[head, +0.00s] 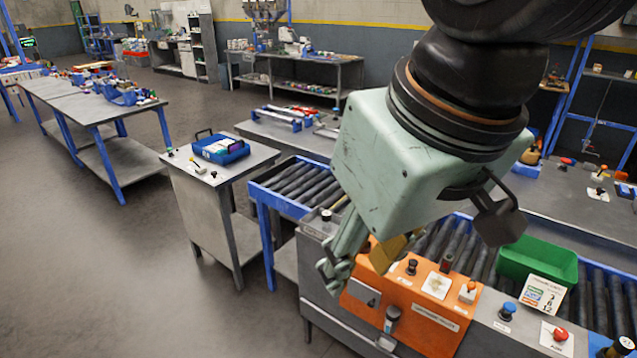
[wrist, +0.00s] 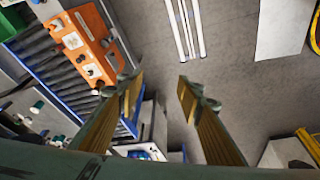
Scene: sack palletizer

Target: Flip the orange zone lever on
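The orange control panel (head: 408,312) sits on the grey conveyor frame at the lower middle of the head view. It carries a dark knob (head: 411,267), a pale plate (head: 436,285) and an orange-topped control (head: 468,291). I cannot tell which control is the zone lever. The panel also shows at the upper left of the wrist view (wrist: 86,22). My gripper hangs over the panel's left end in the head view. In the wrist view my gripper (wrist: 158,88) is open with nothing between its fingers, and the panel lies left of them.
The roller conveyor (head: 292,183) runs behind the panel. A green bin (head: 538,262) stands right of it, near a blue knob (head: 507,311) and a red button (head: 560,334). Floor is clear further left.

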